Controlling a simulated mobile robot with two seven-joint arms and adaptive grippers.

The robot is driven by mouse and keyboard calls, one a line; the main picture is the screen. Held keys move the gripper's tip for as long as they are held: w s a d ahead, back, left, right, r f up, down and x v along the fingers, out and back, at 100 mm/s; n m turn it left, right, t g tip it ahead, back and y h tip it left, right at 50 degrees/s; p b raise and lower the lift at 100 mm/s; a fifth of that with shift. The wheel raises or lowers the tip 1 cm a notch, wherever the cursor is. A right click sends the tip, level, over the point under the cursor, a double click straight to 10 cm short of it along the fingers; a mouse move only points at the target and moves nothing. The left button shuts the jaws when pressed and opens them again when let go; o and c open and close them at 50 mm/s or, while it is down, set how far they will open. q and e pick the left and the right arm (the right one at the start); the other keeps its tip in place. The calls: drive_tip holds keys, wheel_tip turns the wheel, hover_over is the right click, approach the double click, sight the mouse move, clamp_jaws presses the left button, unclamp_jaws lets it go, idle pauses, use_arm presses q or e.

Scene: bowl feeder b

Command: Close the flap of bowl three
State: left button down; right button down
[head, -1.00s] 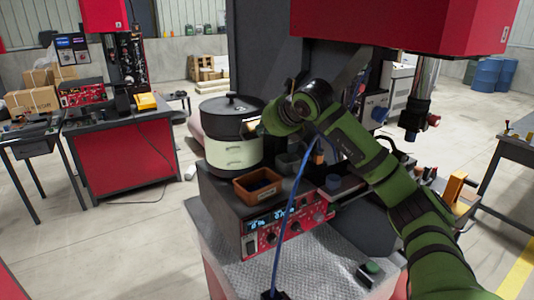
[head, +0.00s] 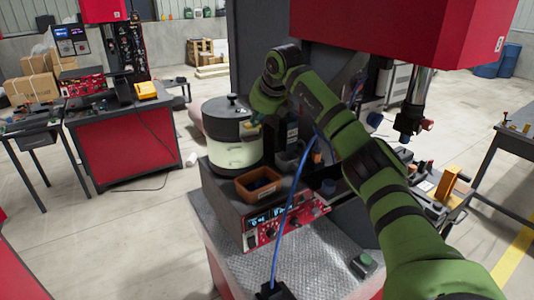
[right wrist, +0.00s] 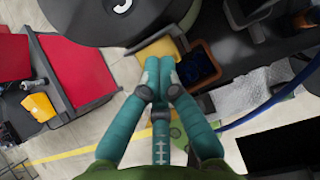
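A round feeder bowl with a black lid (head: 228,108) and a cream body (head: 232,152) stands on the red and grey control unit. The dark lid (right wrist: 115,18) also fills the top of the right wrist view. A yellow piece (right wrist: 160,48), perhaps the flap, sticks out beside the bowl, just beyond my fingertips; its angle is unclear. My right gripper (right wrist: 159,72) has its teal fingers together. I cannot tell whether they touch the yellow piece. In the head view the right gripper (head: 252,125) is at the bowl's right side, partly hidden by its own wrist. My left gripper is out of view.
A brown open bin (head: 259,186) with dark contents sits in front of the bowl, with a grey bin (head: 288,160) behind it. A blue cable (head: 285,225) rises in front. A red machine head (head: 400,30) overhangs the right side.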

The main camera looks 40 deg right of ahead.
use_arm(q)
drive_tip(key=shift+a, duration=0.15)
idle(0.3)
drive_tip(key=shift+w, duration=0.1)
use_arm(e)
drive_tip(key=v, duration=1.2)
drive_tip(key=shift+w, duration=0.15)
